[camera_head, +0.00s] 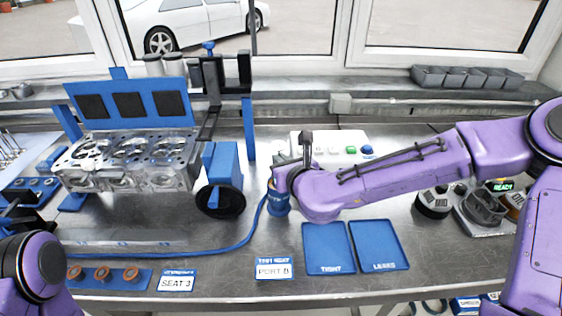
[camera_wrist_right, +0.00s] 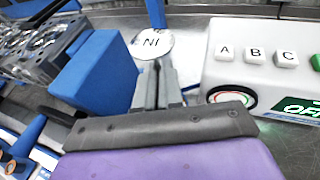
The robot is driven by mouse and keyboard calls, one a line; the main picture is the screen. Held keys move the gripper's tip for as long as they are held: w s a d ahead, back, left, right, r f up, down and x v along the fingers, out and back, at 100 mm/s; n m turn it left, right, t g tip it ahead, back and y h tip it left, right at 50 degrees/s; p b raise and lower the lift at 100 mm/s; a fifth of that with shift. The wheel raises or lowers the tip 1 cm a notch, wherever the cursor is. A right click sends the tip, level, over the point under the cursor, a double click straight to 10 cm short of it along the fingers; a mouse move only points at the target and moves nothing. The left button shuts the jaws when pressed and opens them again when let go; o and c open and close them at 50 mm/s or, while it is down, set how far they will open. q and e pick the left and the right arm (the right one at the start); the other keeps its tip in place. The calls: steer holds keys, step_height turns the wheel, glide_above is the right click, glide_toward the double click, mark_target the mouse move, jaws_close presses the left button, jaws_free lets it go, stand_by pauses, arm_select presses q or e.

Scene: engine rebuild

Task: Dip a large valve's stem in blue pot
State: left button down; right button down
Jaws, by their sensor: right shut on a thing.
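My right gripper (camera_wrist_right: 160,88) is shut on a large valve, whose round pale head (camera_wrist_right: 152,44), marked "NI" as seen here, shows just beyond the fingertips in the right wrist view. The valve's stem is hidden. In the head view the blue pot (camera_head: 278,204) stands on the bench directly beside and below my right wrist, which covers part of it. I cannot tell whether the stem is inside the pot. My left arm is at the lower left of the head view; its jaws do not show clearly.
The cylinder head (camera_head: 130,165) stands at the left, with a blue block and a black round pad (camera_head: 220,202) beside it. A white button box (camera_head: 328,148) is behind my right wrist. Blue trays (camera_head: 329,245) lie in front. A blue hose crosses the bench.

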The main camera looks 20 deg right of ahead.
steer(key=shift+f+b, duration=2.85)
steer(key=shift+f, duration=0.05)
stand_by(0.4)
steer(key=shift+r, duration=0.1)
stand_by(0.4)
steer(key=shift+r+p, duration=2.95)
steer(key=shift+r, duration=0.75)
